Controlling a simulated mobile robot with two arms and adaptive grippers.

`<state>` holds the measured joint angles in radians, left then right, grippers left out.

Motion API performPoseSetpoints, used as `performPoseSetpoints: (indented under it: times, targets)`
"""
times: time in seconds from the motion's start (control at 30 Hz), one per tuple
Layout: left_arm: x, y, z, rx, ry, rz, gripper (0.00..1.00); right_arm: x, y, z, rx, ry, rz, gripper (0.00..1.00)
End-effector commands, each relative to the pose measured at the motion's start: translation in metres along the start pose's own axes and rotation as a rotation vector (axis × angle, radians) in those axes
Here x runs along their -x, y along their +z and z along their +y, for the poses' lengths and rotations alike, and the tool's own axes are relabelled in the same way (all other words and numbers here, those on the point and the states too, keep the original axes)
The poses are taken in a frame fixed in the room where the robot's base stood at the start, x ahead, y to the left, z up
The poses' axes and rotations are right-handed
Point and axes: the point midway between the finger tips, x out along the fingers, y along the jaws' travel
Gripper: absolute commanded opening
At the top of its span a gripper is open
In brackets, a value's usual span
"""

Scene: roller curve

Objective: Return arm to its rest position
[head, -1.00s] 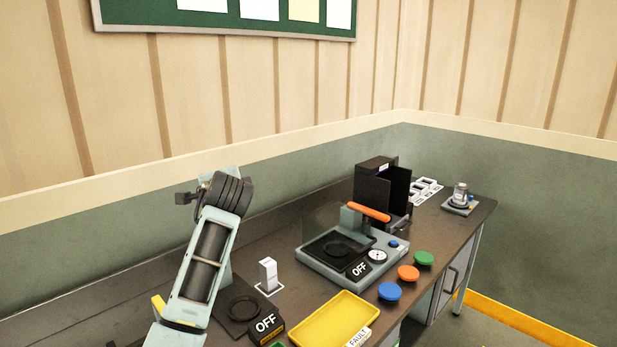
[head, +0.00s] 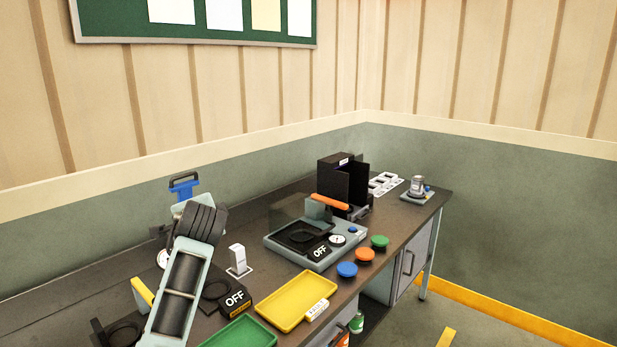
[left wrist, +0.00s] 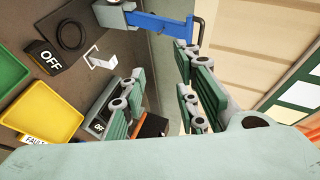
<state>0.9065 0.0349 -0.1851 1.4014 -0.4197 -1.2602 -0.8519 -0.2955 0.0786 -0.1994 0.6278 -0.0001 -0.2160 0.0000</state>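My left arm (head: 182,290) rises at the lower left of the head view, over the near end of the bench. Its gripper is mostly hidden behind the arm there. In the left wrist view my left gripper (left wrist: 160,68) is open, its two green-padded fingers apart with nothing held between them. A blue handle (head: 183,187) on a grey fixture stands behind the arm; it also shows beyond the fingertips in the left wrist view (left wrist: 160,22). My right arm and gripper are not in view.
The bench holds a yellow tray (head: 328,285), a green tray (head: 240,333), a white upright part (head: 237,260), an OFF sign (head: 235,299), a press with an orange handle (head: 330,202), a black box (head: 336,178) and coloured buttons (head: 365,254). The floor at the right is mostly open.

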Motion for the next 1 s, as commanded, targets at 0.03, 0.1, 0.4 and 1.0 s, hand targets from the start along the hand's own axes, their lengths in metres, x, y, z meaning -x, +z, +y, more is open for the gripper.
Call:
performPoseSetpoints:
  times: [0.03,0.1,0.4,1.0]
  targets:
    - [-0.001,0.005,0.014,0.013,0.017,-0.001,0.29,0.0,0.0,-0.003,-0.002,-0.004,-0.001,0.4]
    - [-0.001,0.011,0.033,0.035,0.041,-0.001,0.29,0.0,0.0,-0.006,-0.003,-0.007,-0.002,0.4]
    - [0.013,0.052,0.15,0.177,0.199,-0.018,0.29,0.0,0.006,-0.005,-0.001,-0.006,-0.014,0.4]
    - [0.212,0.205,0.42,0.637,0.686,-0.255,0.29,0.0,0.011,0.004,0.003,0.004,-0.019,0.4]
